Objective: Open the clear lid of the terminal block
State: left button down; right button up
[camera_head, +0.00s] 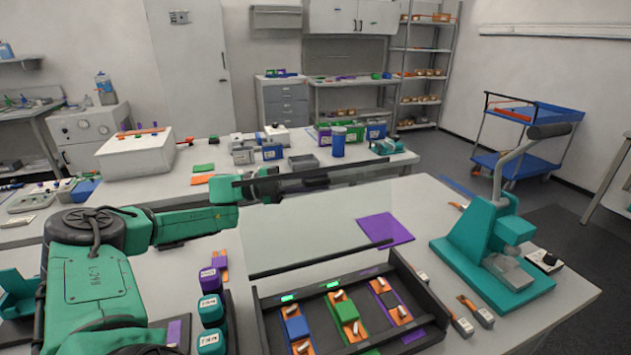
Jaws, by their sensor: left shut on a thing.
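The clear lid (312,228) stands raised above the back of the black terminal block (268,330), a see-through panel with dark bars along its top and bottom edges. The block's inside is exposed and shows blue, green and dark pieces on orange strips, with two small green lights at the back. My left gripper (279,186) is shut on the lid at its dark top bar. The lid and bar partly hide the fingertips. My right gripper is not in view.
A teal press (487,240) with a raised lever stands right of the block. A purple mat (386,229) lies behind it. Several teal and purple containers (211,310) stand left of the block. Two small connectors (463,325) lie at its right.

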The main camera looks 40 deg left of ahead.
aim_at(322, 203)
pick_arm(q)
jog(key=shift+f, duration=0.1)
dwell(0.8)
jog(key=shift+s+b, duration=0.1)
jog(key=shift+b, duration=0.25)
jog(key=d+m+b, duration=0.1)
jog(key=s+d+b, duration=0.1)
jog(key=shift+m+g+b, duration=0.4)
jog(key=shift+s+d+r+m+y+b, duration=0.15)
jog(key=shift+s+d+r+m+b, duration=0.1)
jog(key=shift+d+r, duration=0.2)
jog(key=shift+s+d+r+m+y+b, duration=0.1)
jog(key=shift+s+d+r+m+y, duration=0.15)
jog(key=shift+d, duration=0.25)
jog(key=shift+w+r, duration=0.1)
jog(key=shift+r, duration=0.05)
jog(key=shift+a, duration=0.2)
jog(key=c, duration=0.8)
grip_release()
jog(key=shift+w+a, duration=0.1)
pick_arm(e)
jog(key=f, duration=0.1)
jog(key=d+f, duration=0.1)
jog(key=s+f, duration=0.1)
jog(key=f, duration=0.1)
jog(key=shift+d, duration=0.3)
